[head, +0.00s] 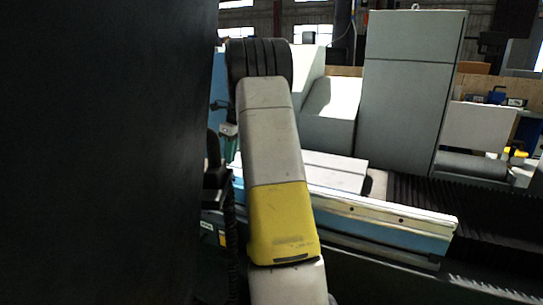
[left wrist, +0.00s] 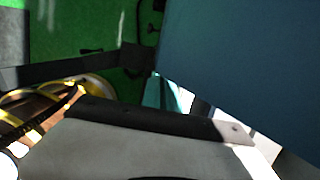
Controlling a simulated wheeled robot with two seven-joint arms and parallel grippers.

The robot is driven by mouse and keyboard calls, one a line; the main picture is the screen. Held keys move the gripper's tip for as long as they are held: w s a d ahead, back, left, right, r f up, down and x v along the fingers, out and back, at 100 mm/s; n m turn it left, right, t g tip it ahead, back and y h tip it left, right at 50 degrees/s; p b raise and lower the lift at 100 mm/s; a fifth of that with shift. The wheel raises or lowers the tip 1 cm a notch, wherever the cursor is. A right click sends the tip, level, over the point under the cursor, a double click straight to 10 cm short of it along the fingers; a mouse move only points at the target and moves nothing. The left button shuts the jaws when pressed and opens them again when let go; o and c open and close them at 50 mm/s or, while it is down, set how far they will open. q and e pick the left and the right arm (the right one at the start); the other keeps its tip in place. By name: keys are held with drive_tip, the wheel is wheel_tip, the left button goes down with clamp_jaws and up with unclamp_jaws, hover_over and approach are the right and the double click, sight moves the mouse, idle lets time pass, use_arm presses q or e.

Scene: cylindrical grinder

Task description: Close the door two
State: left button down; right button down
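A large dark flat panel (head: 100,150), which may be a door, fills the left of the head view, very close. I cannot tell which door it is. A blue-teal panel (left wrist: 250,70) fills the upper right of the left wrist view. My left gripper (head: 214,178) seems to be the small black shape at the dark panel's right edge, mostly hidden. Its fingers cannot be made out, and neither can any contact with the panel. My right gripper is not in view.
The grinder's pale blue and white table (head: 385,222) runs across the centre right. A tall grey cabinet (head: 410,90) stands behind it, beside dark ribbed covers (head: 430,195). In the left wrist view, a green surface (left wrist: 95,25) and yellow curved parts (left wrist: 45,95) lie left.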

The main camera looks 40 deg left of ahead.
use_arm(q)
drive_tip(key=shift+s+a+r, duration=0.1)
drive_tip(key=shift+s+a, duration=0.2)
drive_tip(key=shift+a, duration=0.1)
drive_tip(key=v, duration=0.8)
drive_tip(key=shift+w+d, duration=0.2)
drive_tip(key=shift+d, duration=0.1)
drive_tip(key=shift+d, duration=0.1)
